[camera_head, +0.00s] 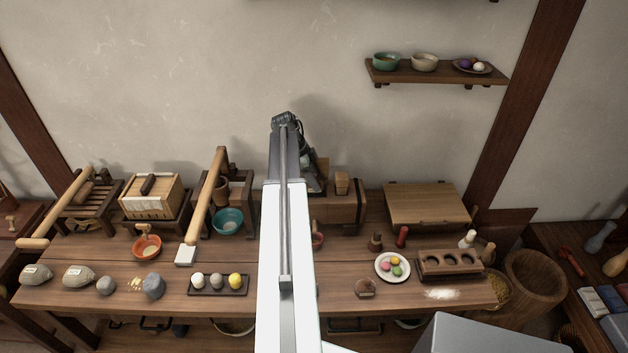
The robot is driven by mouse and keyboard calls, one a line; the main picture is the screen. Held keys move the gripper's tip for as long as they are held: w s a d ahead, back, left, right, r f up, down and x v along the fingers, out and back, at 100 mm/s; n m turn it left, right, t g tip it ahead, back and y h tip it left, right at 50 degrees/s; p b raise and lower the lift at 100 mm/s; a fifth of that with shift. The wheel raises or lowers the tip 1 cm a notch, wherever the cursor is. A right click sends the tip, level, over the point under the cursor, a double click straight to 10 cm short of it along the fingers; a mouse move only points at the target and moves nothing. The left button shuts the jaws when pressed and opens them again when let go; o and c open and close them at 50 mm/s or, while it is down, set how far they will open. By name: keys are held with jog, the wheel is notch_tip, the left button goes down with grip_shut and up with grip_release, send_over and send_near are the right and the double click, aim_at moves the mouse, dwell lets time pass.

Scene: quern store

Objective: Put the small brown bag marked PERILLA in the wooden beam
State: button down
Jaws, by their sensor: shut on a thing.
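My arm reaches up the middle of the view and bends down at the back of the table. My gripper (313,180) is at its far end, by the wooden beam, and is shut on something. The arm hides most of its fingers and what they hold, so I cannot make out whether it is the brown PERILLA bag. The wooden beam (346,213), with dark bands, lies along the back of the table, its left part behind my arm. I see no bag that I can read as PERILLA. Two grey-brown labelled bags (78,275) lie at the left, their lettering too small to read.
A small wooden block (342,183) sits on the beam. A wooden board (427,204) is to its right. A teal bowl (228,221) and a long wooden handle (206,195) stand left of my arm. A wall shelf (437,77) is at the upper right.

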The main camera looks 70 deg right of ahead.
jog(key=c, duration=0.7)
grip_release()
notch_tip(320, 180, up, 6)
jog(key=p, duration=0.6)
jog(key=shift+r, duration=0.1)
